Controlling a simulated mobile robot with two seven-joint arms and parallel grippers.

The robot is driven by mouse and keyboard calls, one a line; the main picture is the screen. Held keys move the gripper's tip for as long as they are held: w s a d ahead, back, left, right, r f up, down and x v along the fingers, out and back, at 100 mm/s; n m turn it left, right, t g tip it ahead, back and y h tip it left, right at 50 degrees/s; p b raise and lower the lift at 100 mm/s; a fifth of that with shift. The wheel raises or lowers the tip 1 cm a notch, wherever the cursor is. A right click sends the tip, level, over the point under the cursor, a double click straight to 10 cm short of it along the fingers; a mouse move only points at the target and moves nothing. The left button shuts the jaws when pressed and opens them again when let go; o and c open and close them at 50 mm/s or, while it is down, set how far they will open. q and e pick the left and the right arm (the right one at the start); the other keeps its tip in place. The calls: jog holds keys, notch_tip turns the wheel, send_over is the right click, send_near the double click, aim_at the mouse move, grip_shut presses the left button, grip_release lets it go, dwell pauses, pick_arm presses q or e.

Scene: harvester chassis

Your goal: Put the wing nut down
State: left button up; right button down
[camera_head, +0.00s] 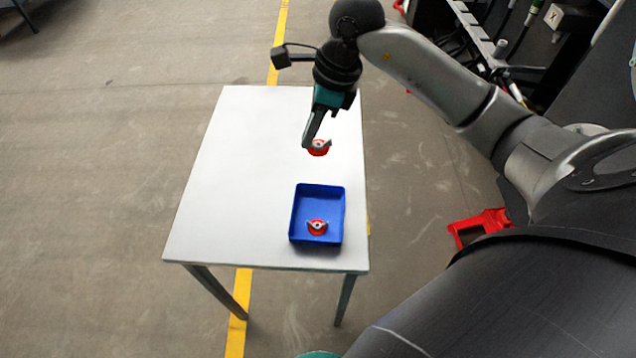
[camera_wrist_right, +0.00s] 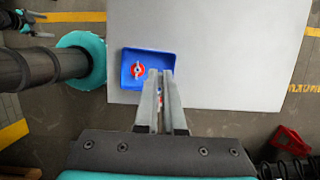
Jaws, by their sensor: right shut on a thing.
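My right gripper (camera_head: 316,142) is shut on a red wing nut (camera_head: 318,152) with grey wings. The held nut shows over the white table, behind the blue tray (camera_head: 294,215) in the head view. In the right wrist view, the gripper's fingers (camera_wrist_right: 161,76) reach up to the tray's edge in the picture, and a little red shows between them. A second red wing nut (camera_head: 317,227) lies in the near part of the tray; it also shows in the right wrist view (camera_wrist_right: 138,70).
The white table (camera_head: 235,170) is bare to the left of the tray and behind it. A red object (camera_head: 480,227) lies on the floor to the right. Dark equipment stands at the upper right.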

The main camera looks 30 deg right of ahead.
jog(key=shift+d+f, duration=0.15)
jog(key=shift+f, duration=0.2)
notch_tip(320, 180, down, 15)
jog(key=shift+r+b, duration=0.1)
jog(key=shift+b, duration=1.15)
jog(key=shift+f+b, duration=0.5)
jog(key=shift+f, duration=1.8)
jog(key=c, duration=1.5)
grip_release()
jog(key=shift+f, duration=0.2)
jog(key=o, duration=0.5)
jog(key=shift+r, duration=0.1)
